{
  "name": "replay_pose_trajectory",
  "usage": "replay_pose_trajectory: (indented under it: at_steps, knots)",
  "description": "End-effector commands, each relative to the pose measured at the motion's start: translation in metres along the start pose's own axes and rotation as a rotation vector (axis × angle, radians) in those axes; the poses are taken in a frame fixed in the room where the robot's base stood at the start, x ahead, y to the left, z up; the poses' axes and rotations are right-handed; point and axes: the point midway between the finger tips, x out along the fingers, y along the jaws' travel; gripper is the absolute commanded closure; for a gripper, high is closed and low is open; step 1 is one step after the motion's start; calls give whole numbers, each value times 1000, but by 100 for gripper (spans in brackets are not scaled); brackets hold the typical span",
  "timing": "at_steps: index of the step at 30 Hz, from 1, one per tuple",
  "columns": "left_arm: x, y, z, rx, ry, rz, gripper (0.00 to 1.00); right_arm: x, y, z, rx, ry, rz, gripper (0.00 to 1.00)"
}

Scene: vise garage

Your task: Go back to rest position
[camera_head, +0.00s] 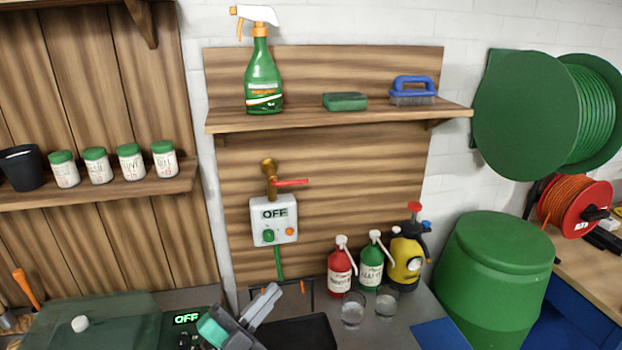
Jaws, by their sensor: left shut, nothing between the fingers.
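My left gripper (266,298) shows at the bottom of the head view, left of the middle. Its grey fingers are shut and empty, and they point up and to the right. It is in front of the counter, below a white control box (274,221) that reads OFF. A teal part shows at its lower left. My right gripper is not in view.
A black tray (300,333) lies right of the gripper. Two clear glasses (353,310), a red bottle (340,269), a green bottle (371,263) and a yellow sprayer (406,259) stand further right. A green translucent lid (95,325) is at left.

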Motion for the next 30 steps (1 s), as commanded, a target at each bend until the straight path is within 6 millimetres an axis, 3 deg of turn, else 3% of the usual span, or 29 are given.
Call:
replay_pose_trajectory:
  at_steps: [4, 7, 10, 14, 18, 21, 30]
  knots:
    - [-32, -13, 46, -163, -310, -157, 100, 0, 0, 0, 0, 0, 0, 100]
    - [-67, -8, 79, -270, -540, -218, 100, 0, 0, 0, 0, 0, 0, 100]
    - [-110, 7, 107, -375, -778, -240, 100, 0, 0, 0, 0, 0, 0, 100]
    - [-176, 40, 128, -515, -1084, -212, 100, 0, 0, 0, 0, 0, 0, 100]
    - [-241, 79, 127, -646, -1360, -128, 100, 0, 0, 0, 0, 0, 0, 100]
    - [-278, 102, 118, -723, -1504, -57, 100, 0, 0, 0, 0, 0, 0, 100]
    - [-358, 151, 70, -912, -1807, 175, 100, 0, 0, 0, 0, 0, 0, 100]
